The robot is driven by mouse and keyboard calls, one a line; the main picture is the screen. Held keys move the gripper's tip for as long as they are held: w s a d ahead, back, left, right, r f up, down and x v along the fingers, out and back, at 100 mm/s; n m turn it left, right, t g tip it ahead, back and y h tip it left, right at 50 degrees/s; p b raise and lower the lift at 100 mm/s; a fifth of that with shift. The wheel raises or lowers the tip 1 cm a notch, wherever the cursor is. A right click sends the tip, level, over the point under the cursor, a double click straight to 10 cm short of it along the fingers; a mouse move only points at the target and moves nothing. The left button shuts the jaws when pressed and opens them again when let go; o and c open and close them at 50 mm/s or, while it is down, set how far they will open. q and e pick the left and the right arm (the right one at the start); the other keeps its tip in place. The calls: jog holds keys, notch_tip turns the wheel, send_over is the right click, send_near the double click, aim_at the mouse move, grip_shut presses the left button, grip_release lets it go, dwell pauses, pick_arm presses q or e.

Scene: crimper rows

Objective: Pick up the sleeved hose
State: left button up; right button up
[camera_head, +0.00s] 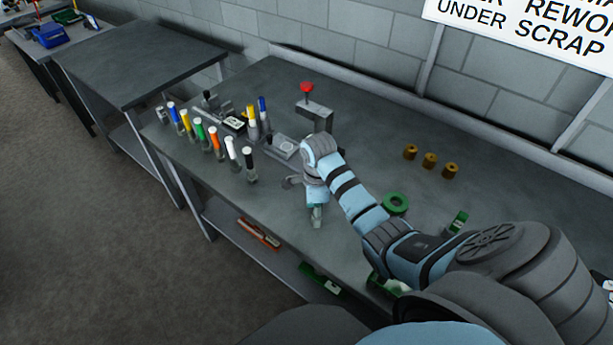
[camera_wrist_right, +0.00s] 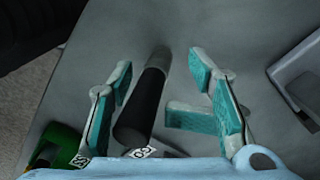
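My right gripper (camera_head: 303,190) is over the front part of the bench, right of the row of coloured hoses. In the right wrist view its teal-padded fingers (camera_wrist_right: 168,92) are spread apart. A black hose with a grey sleeve (camera_wrist_right: 145,108) stands between them, with clear gaps to the pads on both sides. In the head view a black hose with a pale top (camera_head: 250,164) stands at the right end of the row, left of the gripper. I cannot tell whether it is the same hose. My left gripper is out of view.
A grey press with a red knob (camera_head: 316,112) stands behind the right gripper. Blue and yellow hoses (camera_head: 257,118) stand left of it. A grey block (camera_wrist_right: 299,80) is near the right finger.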

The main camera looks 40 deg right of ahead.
jog(key=shift+w+d+f, duration=0.15)
jog(key=shift+f, duration=0.1)
jog(key=shift+r, duration=0.15)
grip_shut()
